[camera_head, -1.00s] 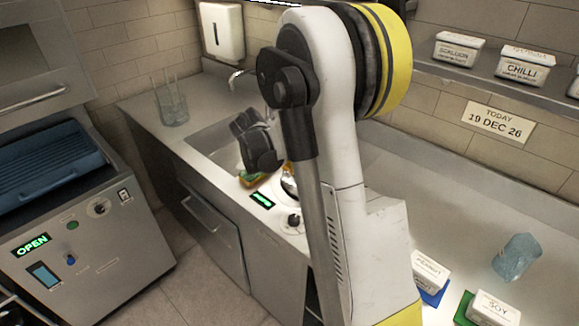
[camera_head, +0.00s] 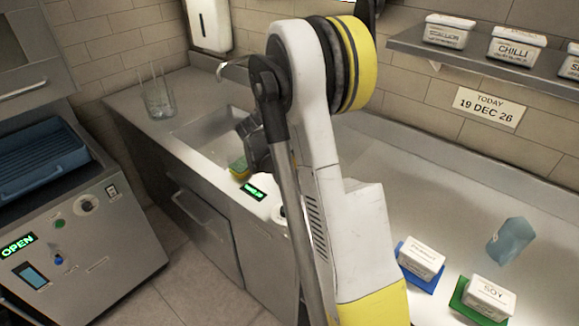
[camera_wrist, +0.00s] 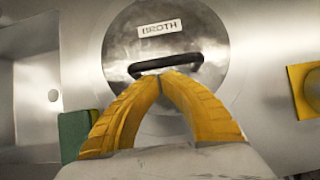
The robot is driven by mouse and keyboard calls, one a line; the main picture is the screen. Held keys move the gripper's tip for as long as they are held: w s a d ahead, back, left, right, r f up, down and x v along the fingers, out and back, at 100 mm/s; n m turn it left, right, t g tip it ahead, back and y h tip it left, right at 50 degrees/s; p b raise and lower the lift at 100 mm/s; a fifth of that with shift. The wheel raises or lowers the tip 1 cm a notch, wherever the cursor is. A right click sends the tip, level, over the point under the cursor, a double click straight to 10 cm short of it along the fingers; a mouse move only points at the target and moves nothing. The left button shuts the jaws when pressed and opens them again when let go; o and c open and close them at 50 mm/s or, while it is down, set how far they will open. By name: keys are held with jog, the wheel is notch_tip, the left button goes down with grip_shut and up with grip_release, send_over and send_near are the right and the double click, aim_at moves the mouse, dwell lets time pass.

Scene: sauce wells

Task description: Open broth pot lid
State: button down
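In the wrist view, a round metal lid (camera_wrist: 205,45) with a white BROTH label (camera_wrist: 160,28) sits within a pale metal ring and looks closed. Its black bar handle (camera_wrist: 188,60) crosses the middle. My gripper (camera_wrist: 166,75) has two yellow fingers whose tips meet at the handle's near edge. The fingers are shut; I cannot tell whether the handle is held between them. In the head view, my arm hides most of the pot and the fingers. A lit green display (camera_head: 252,189) shows on the counter front beside it.
A sink (camera_head: 205,130) with a sponge (camera_head: 238,168) lies left of my arm. To the right, a peanut tub (camera_head: 421,258), a soy tub (camera_head: 488,297) and a bluish cup (camera_head: 509,240) stand on the counter. A yellow piece (camera_wrist: 304,92) lies right of the lid.

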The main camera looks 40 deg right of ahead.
jog(key=shift+d+r+y+p, duration=0.3)
jog(key=shift+r+p, duration=0.2)
jog(key=shift+r, duration=0.2)
jog(key=shift+r, duration=0.1)
